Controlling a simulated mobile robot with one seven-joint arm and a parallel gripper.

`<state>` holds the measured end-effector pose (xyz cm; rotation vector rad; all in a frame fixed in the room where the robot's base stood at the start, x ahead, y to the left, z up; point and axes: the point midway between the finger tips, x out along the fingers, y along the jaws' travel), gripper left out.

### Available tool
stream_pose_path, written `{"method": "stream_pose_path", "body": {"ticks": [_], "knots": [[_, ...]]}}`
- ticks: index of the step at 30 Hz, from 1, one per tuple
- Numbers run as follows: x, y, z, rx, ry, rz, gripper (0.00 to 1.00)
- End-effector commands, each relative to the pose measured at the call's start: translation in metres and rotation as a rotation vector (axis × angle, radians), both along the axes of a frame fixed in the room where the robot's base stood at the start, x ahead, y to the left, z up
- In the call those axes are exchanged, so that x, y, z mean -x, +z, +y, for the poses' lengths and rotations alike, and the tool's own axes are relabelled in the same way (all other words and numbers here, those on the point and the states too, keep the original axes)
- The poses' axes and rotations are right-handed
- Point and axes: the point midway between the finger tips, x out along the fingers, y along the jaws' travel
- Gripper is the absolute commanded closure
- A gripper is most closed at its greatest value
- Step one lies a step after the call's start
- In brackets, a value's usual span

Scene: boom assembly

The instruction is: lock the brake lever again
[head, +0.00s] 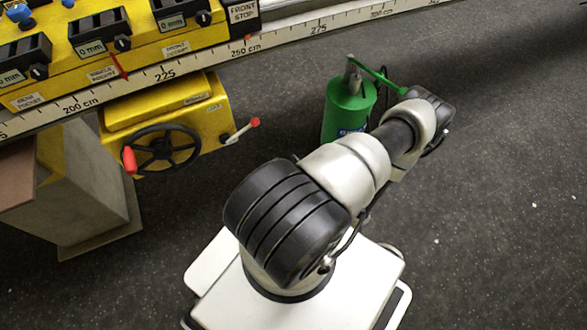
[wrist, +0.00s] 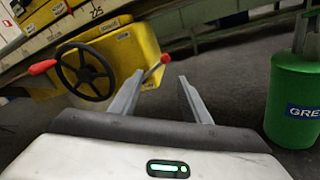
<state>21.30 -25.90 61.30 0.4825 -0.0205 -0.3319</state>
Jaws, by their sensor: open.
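The brake lever (head: 243,130) is a short pale rod with a red tip on the right side of a yellow box (head: 210,105). In the wrist view the brake lever (wrist: 153,70) slants up to the right, its red tip appearing between my fingertips. My gripper (wrist: 160,75) is open with nothing between its fingers. It points towards the lever and seems apart from it; the exact gap is hard to judge. I cannot make out my gripper in the head view. A black handwheel (head: 163,149) with a red handle is on the box's front, left of the lever.
A green can (head: 349,112), also at the right in the wrist view (wrist: 296,100), stands right of the box. A scaled rail (head: 200,64) with yellow stop units runs above. A grey pedestal (head: 95,190) stands left. Dark floor is open at the right.

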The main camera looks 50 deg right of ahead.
Motion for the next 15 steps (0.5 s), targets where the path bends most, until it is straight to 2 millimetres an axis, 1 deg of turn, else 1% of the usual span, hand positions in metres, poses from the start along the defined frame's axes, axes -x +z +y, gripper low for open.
{"method": "stream_pose_path", "body": {"ticks": [6,10,15], "knots": [[0.015,0.0,0.005,0.0,-0.001,0.0,0.57],[0.019,0.001,0.006,-0.001,-0.001,-0.001,0.57],[0.02,0.001,0.007,-0.001,0.0,-0.002,0.57]]}}
